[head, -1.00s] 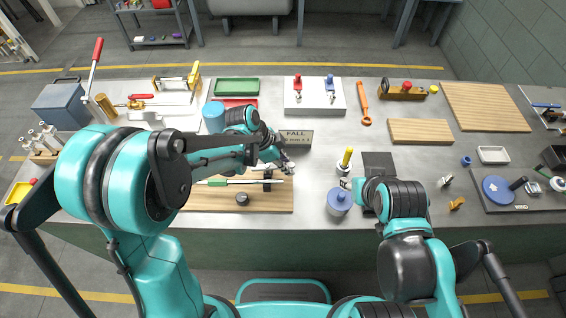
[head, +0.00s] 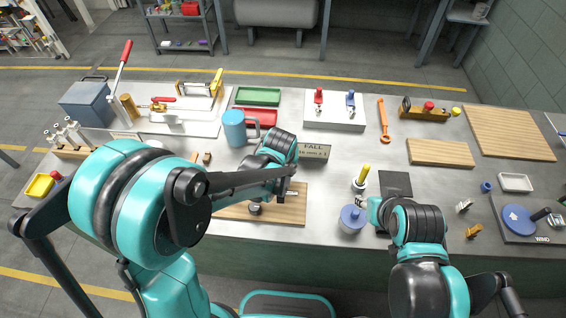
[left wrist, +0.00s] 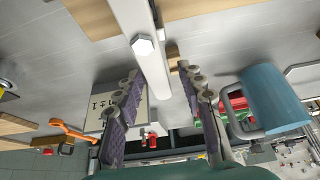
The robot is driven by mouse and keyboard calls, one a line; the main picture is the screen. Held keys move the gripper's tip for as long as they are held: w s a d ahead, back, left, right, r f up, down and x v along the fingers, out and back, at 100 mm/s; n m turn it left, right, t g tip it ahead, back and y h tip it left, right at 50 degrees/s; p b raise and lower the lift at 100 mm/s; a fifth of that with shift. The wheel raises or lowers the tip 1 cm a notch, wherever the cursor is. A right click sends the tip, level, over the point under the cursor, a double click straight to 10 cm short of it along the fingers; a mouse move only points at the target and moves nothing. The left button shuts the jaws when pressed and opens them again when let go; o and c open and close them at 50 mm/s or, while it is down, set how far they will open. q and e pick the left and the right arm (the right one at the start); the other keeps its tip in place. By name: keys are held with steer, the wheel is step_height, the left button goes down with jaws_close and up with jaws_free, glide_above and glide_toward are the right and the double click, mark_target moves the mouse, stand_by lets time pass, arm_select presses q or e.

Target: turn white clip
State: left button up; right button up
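A white bar with a hexagonal white end piece (left wrist: 147,47), which looks like the white clip, reaches from the top of the left wrist view between the fingers of my left gripper (left wrist: 163,98). The fingers are spread apart, with gaps on both sides of the bar. In the head view my left gripper (head: 291,194) is over the right part of the wooden board (head: 290,213); the arm hides most of the board and the bar. My right gripper (head: 366,202) is beside the blue-lidded jar (head: 353,217), and its fingers are too small to read.
A blue mug (head: 234,128) stands behind the left arm, and also shows in the left wrist view (left wrist: 275,98). The FALL sign (head: 313,149) stands just beyond the left gripper. A yellow-topped bottle (head: 361,179) is near the right gripper. Bare table lies right of the sign.

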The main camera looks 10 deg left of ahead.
arm_select(q)
steer(key=shift+s+r, duration=0.1)
steer(key=shift+r, duration=0.05)
steer(key=shift+p+v, duration=0.7)
steer(key=shift+v, duration=0.2)
steer(key=shift+p+v, duration=2.15)
steer(key=shift+v, duration=0.9)
